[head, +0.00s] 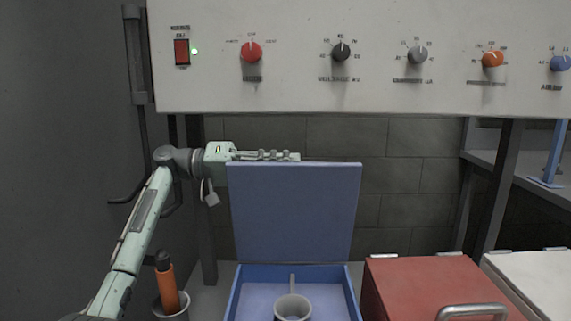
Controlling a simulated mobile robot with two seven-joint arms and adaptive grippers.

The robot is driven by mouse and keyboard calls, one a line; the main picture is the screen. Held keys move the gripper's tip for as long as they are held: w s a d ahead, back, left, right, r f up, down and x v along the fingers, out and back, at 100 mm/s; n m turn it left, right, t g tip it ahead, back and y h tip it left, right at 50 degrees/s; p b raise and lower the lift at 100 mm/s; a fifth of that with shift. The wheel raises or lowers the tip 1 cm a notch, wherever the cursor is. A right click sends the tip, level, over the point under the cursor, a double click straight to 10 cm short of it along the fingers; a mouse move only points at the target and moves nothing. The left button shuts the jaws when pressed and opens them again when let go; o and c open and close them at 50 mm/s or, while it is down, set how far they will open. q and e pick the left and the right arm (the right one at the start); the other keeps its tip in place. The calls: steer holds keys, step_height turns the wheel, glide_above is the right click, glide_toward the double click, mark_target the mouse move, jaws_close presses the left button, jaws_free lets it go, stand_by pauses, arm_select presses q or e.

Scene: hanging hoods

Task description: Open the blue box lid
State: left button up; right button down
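The blue box (353,297) stands on the work surface at the bottom middle of the head view. Its lid (296,212) is raised and stands about upright at the back of the box, so the inside shows. A grey mug (292,307) is inside the box. My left gripper (292,156) is at the lid's top edge, on the left half, with its fingers pointing right. The lid hides its lower part, and I cannot tell whether the fingers touch the lid or are open. My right gripper is out of view.
A red box (415,285) with a metal handle is shut to the right, and a white box (535,280) stands beyond it. An orange-handled tool (167,285) stands in a cup at the left. A control panel (365,90) hangs above my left gripper.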

arm_select(q)
steer(key=o, duration=0.3)
steer(key=shift+w+f, duration=0.1)
steer(key=shift+f, duration=0.2)
steer(key=shift+r, duration=0.1)
steer(key=a, duration=1.2)
